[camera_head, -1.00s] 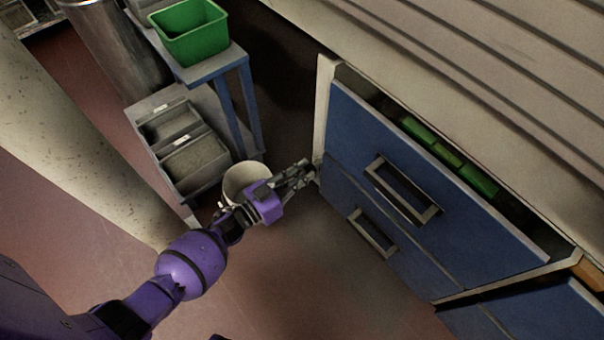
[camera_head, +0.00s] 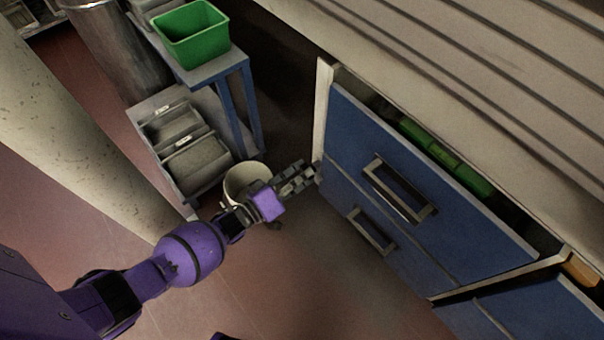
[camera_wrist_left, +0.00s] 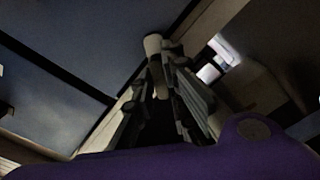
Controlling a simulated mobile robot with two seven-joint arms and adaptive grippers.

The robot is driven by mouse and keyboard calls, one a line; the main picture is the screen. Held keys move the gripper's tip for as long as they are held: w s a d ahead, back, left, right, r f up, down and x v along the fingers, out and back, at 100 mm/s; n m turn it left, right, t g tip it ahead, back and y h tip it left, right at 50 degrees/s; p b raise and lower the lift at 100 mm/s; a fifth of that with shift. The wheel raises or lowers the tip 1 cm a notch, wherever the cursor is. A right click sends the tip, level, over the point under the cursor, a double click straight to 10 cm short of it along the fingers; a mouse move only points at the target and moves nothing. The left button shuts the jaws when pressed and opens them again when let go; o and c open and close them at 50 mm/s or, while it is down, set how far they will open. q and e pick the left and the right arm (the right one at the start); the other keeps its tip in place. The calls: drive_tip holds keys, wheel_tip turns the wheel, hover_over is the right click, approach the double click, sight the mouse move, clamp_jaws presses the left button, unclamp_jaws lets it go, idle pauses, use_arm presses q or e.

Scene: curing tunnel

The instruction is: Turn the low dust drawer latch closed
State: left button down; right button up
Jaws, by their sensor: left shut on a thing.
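My left gripper (camera_head: 302,174) is at the left front edge of the blue drawer unit, low down. Its fingers are shut on a pale, rounded latch handle, which shows between and beyond the fingertips in the left wrist view (camera_wrist_left: 153,45). In the head view the fingers hide the latch, and its exact angle cannot be told. The lower blue drawer (camera_head: 341,199) with its metal handle sits flush in the unit. The upper blue drawer (camera_head: 440,205) stands partly open. My right gripper is not in view.
Green items (camera_head: 445,157) lie in the open upper drawer. A pale bucket (camera_head: 243,181) stands just behind my left gripper. A speckled column (camera_head: 70,130) stands at the left; the floor in front is clear.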

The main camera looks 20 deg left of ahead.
use_arm(q)
drive_tip(key=n+b, duration=0.1)
drive_tip(key=n, duration=0.6)
drive_tip(key=shift+n, duration=0.3)
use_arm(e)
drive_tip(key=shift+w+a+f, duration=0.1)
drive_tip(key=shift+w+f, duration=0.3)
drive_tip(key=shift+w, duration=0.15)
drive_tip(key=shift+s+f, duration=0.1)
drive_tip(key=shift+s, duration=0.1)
use_arm(q)
drive_tip(key=c, duration=1.8)
unclamp_jaws()
drive_tip(key=shift+o, duration=0.2)
drive_tip(key=v, duration=1.2)
drive_tip(key=shift+s, duration=0.1)
